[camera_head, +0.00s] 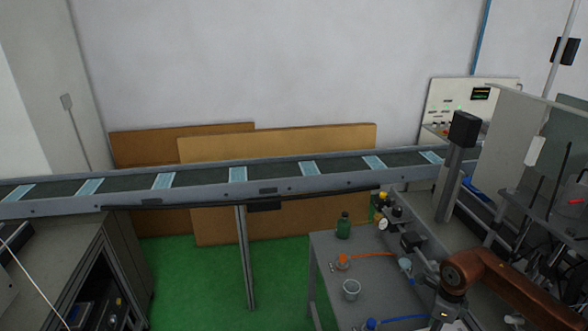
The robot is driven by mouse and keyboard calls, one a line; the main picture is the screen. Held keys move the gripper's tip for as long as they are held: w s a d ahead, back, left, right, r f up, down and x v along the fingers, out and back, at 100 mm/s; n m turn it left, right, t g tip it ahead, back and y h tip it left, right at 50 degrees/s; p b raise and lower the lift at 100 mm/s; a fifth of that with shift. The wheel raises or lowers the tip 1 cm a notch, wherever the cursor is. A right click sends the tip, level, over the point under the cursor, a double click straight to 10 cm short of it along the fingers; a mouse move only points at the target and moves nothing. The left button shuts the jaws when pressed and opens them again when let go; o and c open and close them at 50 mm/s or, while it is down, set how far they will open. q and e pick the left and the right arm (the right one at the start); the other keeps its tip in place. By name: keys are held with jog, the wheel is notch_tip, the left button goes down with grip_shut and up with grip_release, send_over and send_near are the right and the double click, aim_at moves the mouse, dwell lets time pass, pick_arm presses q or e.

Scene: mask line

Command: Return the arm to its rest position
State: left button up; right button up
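Neither of my grippers can be made out in the head view, and no arm comes in from the left. A copper-brown jointed arm (478,272) reaches in from the lower right, with a dark grey end by the grey table. I cannot tell whether this arm is mine, and no gripper fingers show clearly on it. Several light blue masks (237,174) lie spaced out on the conveyor belt (273,174), which runs across the view.
A grey table (325,255) at lower right bears a green bottle (343,226), a white cup (351,290) and small fittings. A dark cabinet (50,255) stands at lower left. Brown boards (280,145) lean behind the conveyor.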

notch_tip(320, 180, down, 10)
jog(key=shift+r, duration=0.1)
jog(key=shift+r+m, duration=0.1)
jog(key=shift+m, duration=0.4)
jog(key=shift+r+m+p, duration=0.1)
jog(key=shift+m+p, duration=0.45)
jog(key=shift+m, duration=0.45)
jog(key=m+p, duration=0.2)
jog(key=m, duration=0.4)
jog(key=m+p, duration=0.1)
jog(key=m, duration=0.3)
jog(key=m+p, duration=0.1)
jog(key=m, duration=0.4)
jog(key=shift+r+p, duration=0.15)
jog(key=shift+p, duration=0.15)
jog(key=shift+r, duration=0.55)
